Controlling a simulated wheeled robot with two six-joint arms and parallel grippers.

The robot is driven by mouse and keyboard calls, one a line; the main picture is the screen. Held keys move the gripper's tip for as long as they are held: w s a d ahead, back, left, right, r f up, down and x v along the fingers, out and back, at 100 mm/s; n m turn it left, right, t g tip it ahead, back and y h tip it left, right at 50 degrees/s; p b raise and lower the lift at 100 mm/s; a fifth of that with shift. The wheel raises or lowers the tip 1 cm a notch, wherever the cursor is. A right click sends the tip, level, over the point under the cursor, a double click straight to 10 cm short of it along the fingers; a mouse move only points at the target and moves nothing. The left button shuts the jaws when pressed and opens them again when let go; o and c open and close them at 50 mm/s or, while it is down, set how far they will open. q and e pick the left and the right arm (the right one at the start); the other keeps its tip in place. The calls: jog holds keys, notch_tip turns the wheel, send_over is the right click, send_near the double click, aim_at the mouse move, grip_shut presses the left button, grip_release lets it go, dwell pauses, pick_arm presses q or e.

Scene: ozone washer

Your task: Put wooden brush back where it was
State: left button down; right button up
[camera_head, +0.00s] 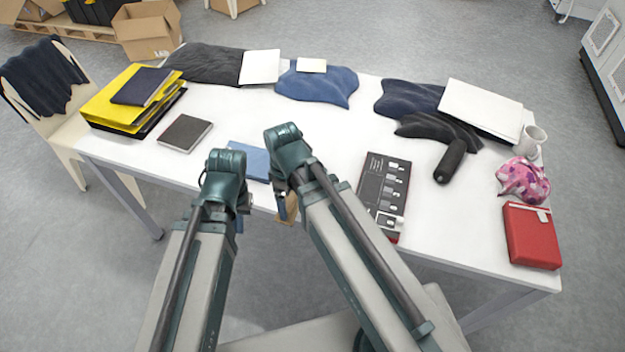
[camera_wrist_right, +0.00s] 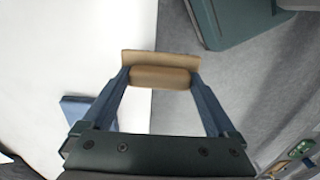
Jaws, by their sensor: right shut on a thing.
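The wooden brush (camera_wrist_right: 160,60) is a short tan block held crosswise between the two blue fingers of my right gripper (camera_wrist_right: 160,78). In the head view a small tan part of the brush (camera_head: 291,208) shows below my right wrist, near the table's front edge. The wrist view shows it beside the white table top's edge, partly over the grey floor. My left gripper (camera_head: 240,208) is to the left of it, in front of the table edge. Its fingers are mostly hidden by its own wrist, and I see nothing in them.
On the white table (camera_head: 325,120) a blue book (camera_head: 250,160) lies just behind my grippers. A dark grey book (camera_head: 185,133) is to the left and a black panel box (camera_head: 384,190) to the right. A black cylinder (camera_head: 450,160) and red case (camera_head: 531,236) are further right.

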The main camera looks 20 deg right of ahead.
jog(key=w+d, duration=0.2)
jog(key=w, duration=0.1)
jog(key=w+d+f, duration=0.1)
jog(key=w+d, duration=0.2)
jog(key=w+d+b, duration=0.1)
jog(key=w+d, duration=0.2)
jog(key=w, duration=0.1)
jog(key=shift+d+f, duration=0.15)
notch_tip(320, 180, down, 4)
jog(key=b, duration=0.4)
jog(key=shift+w+d, duration=0.1)
jog(key=shift+r, duration=0.25)
jog(key=shift+f, duration=0.1)
jog(key=o, duration=1.4)
jog(key=shift+f, duration=0.1)
jog(key=shift+o, duration=0.7)
